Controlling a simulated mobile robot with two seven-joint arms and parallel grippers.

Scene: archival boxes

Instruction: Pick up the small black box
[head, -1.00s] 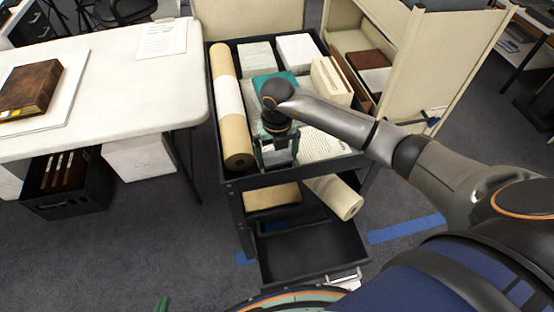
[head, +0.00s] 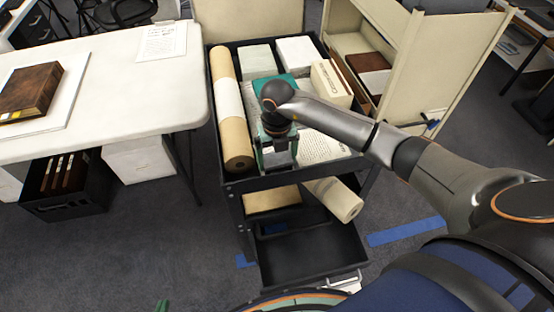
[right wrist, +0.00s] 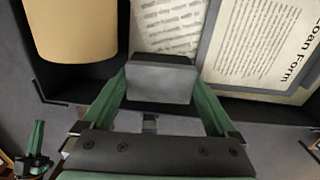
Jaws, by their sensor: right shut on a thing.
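The small black box (right wrist: 162,80) is between the two green fingers of my right gripper (right wrist: 161,84) in the right wrist view. It looks dark grey, and my right gripper is shut on it. In the head view my right gripper (head: 278,160) points down over the near part of the cart's top tray (head: 300,176). The arm hides most of the box there, and I cannot tell its height above the tray. Only a green tip of my left gripper (head: 161,305) shows at the bottom edge, also seen small at lower left in the right wrist view (right wrist: 38,140).
A long tan roll (head: 230,110) lies along the tray's left side. White boxes (head: 257,60), a cream box (head: 331,84) and a printed sheet (head: 318,147) are also on the tray. Another roll (head: 338,199) sticks out below. A white table (head: 110,85) stands left.

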